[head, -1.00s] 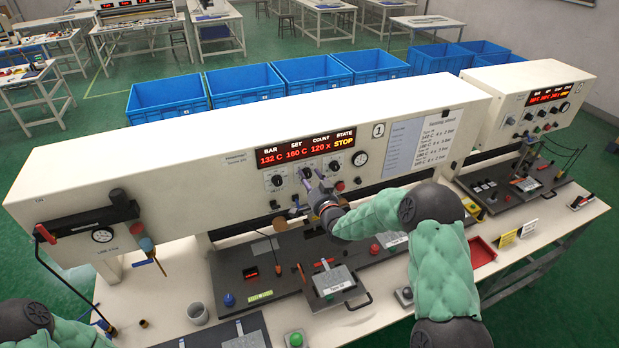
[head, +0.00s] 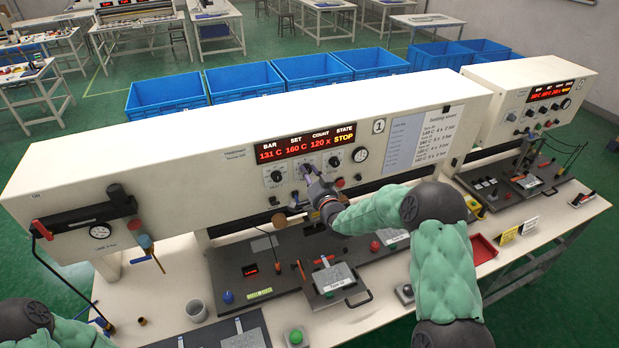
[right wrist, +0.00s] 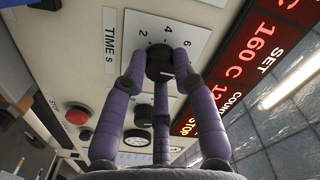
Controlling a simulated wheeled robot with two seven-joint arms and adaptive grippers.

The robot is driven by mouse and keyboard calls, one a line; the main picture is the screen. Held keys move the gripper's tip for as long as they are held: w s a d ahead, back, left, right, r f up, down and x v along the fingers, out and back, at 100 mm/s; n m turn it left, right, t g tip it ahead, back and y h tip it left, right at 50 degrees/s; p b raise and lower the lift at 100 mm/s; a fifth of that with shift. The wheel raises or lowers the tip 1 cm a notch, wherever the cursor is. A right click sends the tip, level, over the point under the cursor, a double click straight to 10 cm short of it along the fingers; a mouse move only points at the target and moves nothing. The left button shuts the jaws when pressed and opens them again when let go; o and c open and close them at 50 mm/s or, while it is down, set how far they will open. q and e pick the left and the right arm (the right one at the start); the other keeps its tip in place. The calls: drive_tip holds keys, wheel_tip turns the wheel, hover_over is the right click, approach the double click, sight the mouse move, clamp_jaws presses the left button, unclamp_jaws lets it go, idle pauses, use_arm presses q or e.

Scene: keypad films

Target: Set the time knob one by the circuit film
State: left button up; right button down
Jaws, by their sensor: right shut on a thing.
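My right gripper (head: 306,178) is at the front panel of press one, below its red display (head: 307,143). In the right wrist view its purple fingers (right wrist: 160,72) close around a black knob (right wrist: 159,58) on a white dial plate (right wrist: 185,32) with the numbers 2, 4 and 6 showing. A "TIME s" label (right wrist: 110,38) is beside the plate. The knob's exact setting is hard to read. The display reads 131 C, 160 C, 120 x and STOP. A grey film plate (head: 334,277) with a small label lies on the press bed. My left gripper is out of view.
A setting sheet (head: 419,141) hangs right of the display; its text is small. A red button (right wrist: 76,115) shows close by. A second press (head: 535,110) stands at right.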

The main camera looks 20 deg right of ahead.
drive_tip(key=shift+a+f, duration=0.1)
drive_tip(key=shift+f, duration=0.05)
drive_tip(key=c, duration=1)
unclamp_jaws()
drive_tip(key=s, duration=1.2)
drive_tip(key=shift+a, duration=0.3)
